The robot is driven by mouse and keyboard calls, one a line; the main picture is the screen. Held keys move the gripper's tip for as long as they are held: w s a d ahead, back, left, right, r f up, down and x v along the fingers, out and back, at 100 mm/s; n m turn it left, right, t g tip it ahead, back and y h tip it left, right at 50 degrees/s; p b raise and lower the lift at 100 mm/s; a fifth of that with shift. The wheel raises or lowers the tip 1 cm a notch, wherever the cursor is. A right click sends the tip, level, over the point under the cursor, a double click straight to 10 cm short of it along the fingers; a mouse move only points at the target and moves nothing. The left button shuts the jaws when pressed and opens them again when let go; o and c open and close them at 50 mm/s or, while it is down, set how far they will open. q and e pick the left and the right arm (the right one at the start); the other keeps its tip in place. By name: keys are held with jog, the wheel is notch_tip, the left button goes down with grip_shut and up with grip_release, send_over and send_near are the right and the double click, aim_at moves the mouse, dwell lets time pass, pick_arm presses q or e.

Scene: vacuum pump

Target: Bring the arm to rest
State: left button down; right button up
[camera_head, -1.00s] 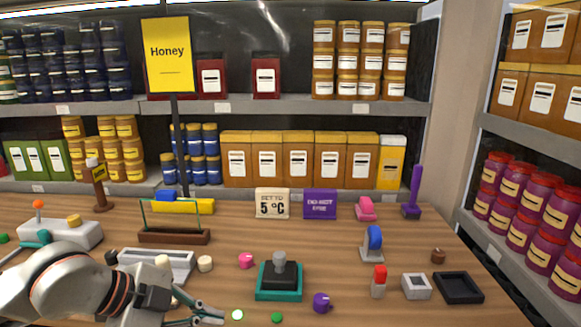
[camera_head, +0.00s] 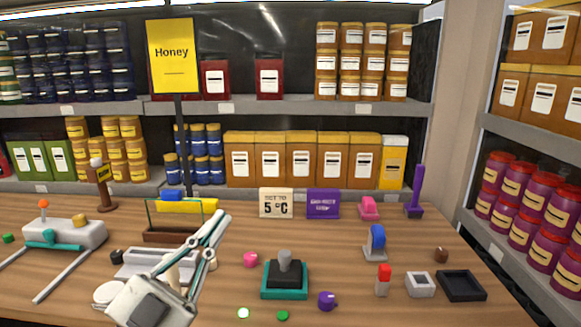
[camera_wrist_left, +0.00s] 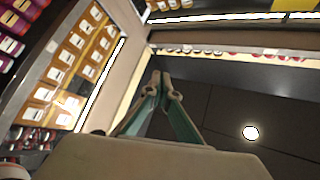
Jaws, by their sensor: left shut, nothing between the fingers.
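My left gripper (camera_head: 222,217) is raised over the wooden table, left of the middle. Its teal and grey fingers point up and to the right, closed together and empty. In the left wrist view the fingertips (camera_wrist_left: 160,76) meet, with the ceiling and shelves behind them. The gripper's pale body (camera_head: 150,304) is at the front edge of the picture and hides part of a grey tray-like device (camera_head: 150,262). My right gripper is in neither current view.
Behind the gripper is a brown block with a green wire frame (camera_head: 172,236). To its right stand a black and teal joystick (camera_head: 285,275), a pink knob (camera_head: 250,259) and a purple knob (camera_head: 327,301). Stocked shelves (camera_head: 300,193) line the back.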

pick_arm(q)
jog(key=w+a+f+n+y, duration=0.3)
jog(key=a+f+n+y, duration=0.7)
jog(key=a+f+y, duration=0.65)
jog(key=s+a+f+m+g+y, duration=0.1)
jog(key=s+a+f+g, duration=0.25)
jog(key=s+f, duration=0.35)
jog(key=s+a+f+g+y, duration=0.15)
jog(key=s+f+g, duration=0.35)
jog(key=f, duration=0.5)
jog(key=s+a+f+m+g+y, duration=0.1)
jog(key=s+a+f+g, duration=0.3)
jog(key=s+f, duration=0.3)
jog(key=w+d+f+n+t+h, duration=0.2)
jog(key=d+f+h, duration=0.5)
jog(key=d+f, duration=0.7)
jog(key=shift+w+d+f+n+t+h, duration=0.15)
jog(key=shift+w+d+n+t+h, duration=0.15)
jog(key=shift+w+d+t, duration=0.6)
jog(key=shift+s+d, duration=0.15)
jog(key=shift+d, duration=0.2)
